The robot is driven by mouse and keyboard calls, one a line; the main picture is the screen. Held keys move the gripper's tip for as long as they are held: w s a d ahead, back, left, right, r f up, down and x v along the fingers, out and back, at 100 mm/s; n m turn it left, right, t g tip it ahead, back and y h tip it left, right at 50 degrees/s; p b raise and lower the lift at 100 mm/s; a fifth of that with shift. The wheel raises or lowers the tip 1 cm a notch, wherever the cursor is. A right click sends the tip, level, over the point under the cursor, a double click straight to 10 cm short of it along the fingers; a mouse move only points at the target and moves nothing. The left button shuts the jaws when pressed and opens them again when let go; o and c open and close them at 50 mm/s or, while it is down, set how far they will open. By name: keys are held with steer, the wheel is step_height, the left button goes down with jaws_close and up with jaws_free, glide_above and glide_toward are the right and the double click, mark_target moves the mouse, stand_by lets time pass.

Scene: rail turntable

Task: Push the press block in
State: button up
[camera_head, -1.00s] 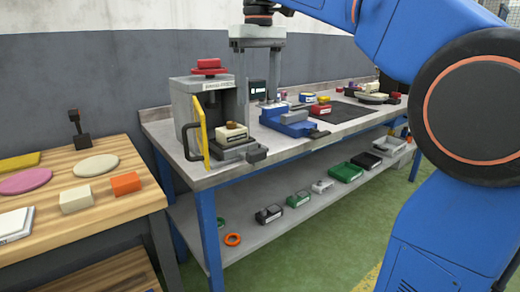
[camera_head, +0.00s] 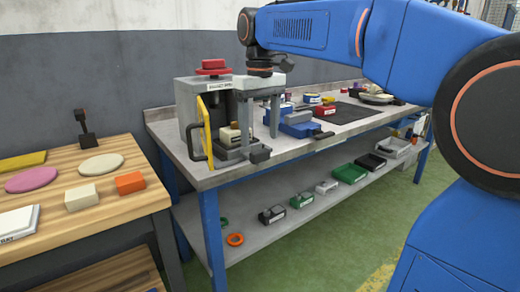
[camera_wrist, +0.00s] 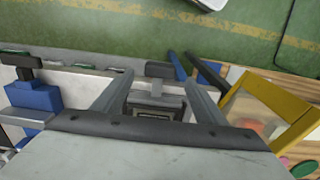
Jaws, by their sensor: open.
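The press (camera_head: 190,100) is a grey housing with a red knob on top, at the near left end of the workbench. The press block (camera_head: 230,136), with a pale part on it, sits low in the press opening on a grey slide. A dark handle (camera_head: 260,155) sticks out at the front. In the wrist view the labelled block (camera_wrist: 155,110) and the handle (camera_wrist: 161,69) show between my fingers. My gripper (camera_head: 258,132) is open, pointing down in front of the press, its fingers above the handle. I cannot tell whether it touches anything.
A yellow guard (camera_head: 204,128) stands open at the press's left front. A blue vise (camera_head: 297,122) is close on the right. A wooden table (camera_head: 110,215) with pale and orange blocks stands left.

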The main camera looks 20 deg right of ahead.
mark_target(260, 151)
steer(key=shift+f, duration=2.6)
